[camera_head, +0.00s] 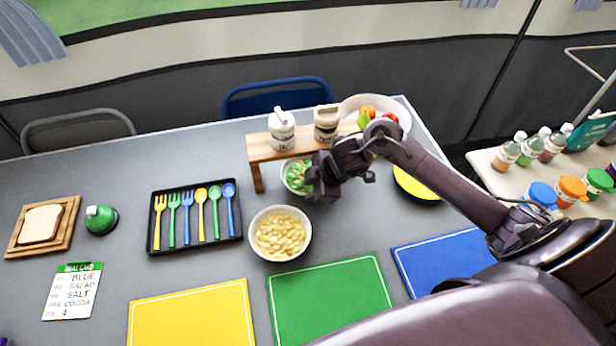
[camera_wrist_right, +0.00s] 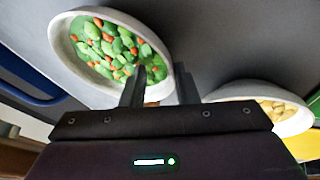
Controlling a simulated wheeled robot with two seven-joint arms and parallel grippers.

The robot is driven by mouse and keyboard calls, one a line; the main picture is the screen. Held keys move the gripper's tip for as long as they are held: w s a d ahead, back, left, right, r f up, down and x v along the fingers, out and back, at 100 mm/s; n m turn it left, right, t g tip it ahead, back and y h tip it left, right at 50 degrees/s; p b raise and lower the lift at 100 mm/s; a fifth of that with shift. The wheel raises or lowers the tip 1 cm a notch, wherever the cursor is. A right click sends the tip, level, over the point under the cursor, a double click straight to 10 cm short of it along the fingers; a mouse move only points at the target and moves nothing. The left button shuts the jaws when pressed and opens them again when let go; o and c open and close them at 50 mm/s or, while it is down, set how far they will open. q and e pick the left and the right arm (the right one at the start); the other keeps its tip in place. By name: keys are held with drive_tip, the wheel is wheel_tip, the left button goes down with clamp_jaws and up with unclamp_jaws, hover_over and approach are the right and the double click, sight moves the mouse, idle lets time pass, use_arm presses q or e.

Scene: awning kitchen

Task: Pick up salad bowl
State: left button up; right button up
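The salad bowl (camera_head: 285,184) is a white bowl of green leaves and orange bits, standing on the grey table beside the wooden shelf. My right gripper (camera_head: 313,180) is at its right side and hides part of it. In the right wrist view the salad bowl (camera_wrist_right: 62,45) is close ahead. The right gripper's two fingers (camera_wrist_right: 160,80) are apart, one over the bowl's inside and one outside, with the rim between them. Whether they touch the rim is unclear. My left gripper is not in view.
A bowl of pale yellow food (camera_head: 259,222) stands just in front; it also shows in the wrist view (camera_wrist_right: 238,92). The wooden shelf (camera_head: 258,150) holds two jars right behind. A cutlery tray (camera_head: 152,245) lies left. A white fruit bowl (camera_head: 350,105) and yellow plate (camera_head: 415,188) are right.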

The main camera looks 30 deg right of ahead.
drive_tip(key=shift+s, duration=0.1)
drive_tip(key=c, duration=0.4)
clamp_jaws()
drive_tip(key=shift+s, duration=0.2)
